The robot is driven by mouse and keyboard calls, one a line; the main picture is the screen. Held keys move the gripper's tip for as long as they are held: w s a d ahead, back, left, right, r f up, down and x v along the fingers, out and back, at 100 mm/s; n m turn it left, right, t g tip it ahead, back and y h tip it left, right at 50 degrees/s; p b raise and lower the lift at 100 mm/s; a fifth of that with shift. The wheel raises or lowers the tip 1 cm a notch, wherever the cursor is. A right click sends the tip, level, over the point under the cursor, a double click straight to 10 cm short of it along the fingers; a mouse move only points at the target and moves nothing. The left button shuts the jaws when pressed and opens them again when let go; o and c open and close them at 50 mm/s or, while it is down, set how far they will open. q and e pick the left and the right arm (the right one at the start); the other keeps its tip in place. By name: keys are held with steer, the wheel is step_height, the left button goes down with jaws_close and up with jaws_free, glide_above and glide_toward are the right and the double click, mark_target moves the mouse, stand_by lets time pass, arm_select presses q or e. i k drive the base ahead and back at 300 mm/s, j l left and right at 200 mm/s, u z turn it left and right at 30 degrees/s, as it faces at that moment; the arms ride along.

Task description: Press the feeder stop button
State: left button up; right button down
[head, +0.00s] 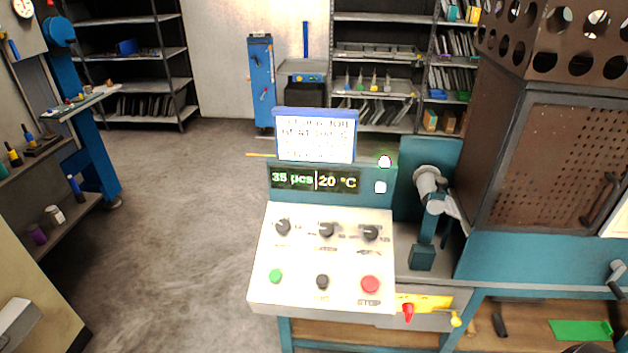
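The feeder control panel (324,288) stands in front of me, a pale sloped face on a teal stand. A red button (370,285) sits at its lower right, with lettering that reads STOP below it. Three dark rotary knobs (326,230) form the upper row. A display (314,180) above reads 35 pcs and 20 °C. Neither of my grippers shows in the head view.
A teal machine with a perforated brown guard (558,165) stands close on the right. A workbench with shelves (45,205) is at the left. Open grey floor (165,220) lies between.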

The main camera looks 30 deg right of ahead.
mark_target(370, 284)
steer(key=k+l+z, duration=0.1)
steer(key=z, duration=1.05)
steer(key=i+l, duration=0.05)
steer(key=l, duration=0.05)
